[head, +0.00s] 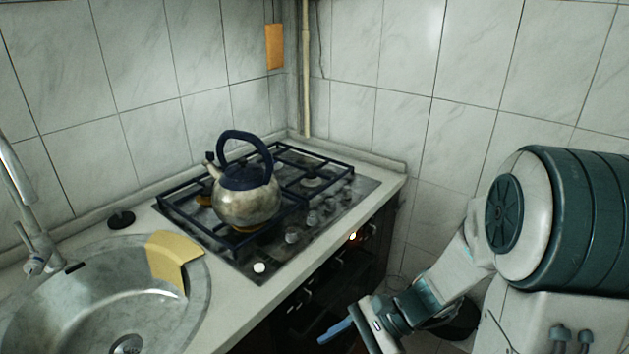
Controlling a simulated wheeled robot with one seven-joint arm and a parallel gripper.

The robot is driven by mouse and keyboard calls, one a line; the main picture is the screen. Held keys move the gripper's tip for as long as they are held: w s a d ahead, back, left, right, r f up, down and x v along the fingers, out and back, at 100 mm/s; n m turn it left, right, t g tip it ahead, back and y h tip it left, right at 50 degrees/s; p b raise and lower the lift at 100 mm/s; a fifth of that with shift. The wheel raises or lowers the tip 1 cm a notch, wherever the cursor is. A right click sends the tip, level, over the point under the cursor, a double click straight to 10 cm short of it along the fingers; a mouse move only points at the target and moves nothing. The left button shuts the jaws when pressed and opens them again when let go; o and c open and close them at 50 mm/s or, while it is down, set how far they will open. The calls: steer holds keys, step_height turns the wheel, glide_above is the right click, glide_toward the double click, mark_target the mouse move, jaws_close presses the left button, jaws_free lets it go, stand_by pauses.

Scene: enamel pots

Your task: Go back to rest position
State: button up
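My gripper (338,331) is at the bottom of the view, in front of the oven and below the counter's front edge. One blue finger shows, pointing left; the other finger is not clearly seen, so its opening cannot be told. It is well apart from the kettle. The metal kettle (247,206), with a dark blue handle and lid, stands upright on the gas stove (322,222), on the near left part of the dark grate.
A round steel sink (60,310) with a tap (22,205) is at the left. A yellow cloth (172,258) hangs over its rim. A black drain plug (120,219) lies behind it. The oven front (335,280) is below the stove. Tiled walls close the corner.

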steer(key=s+d+r+n+t+h+p, duration=0.3)
steer(key=d+r+n+t+h+p, duration=0.1)
steer(key=d+r+n+h, duration=0.6)
step_height(320, 180, up, 3)
steer(key=shift+d+r+n+t+h, duration=0.1)
steer(key=shift+d+n+t+h, duration=0.3)
steer(key=shift+n, duration=0.6)
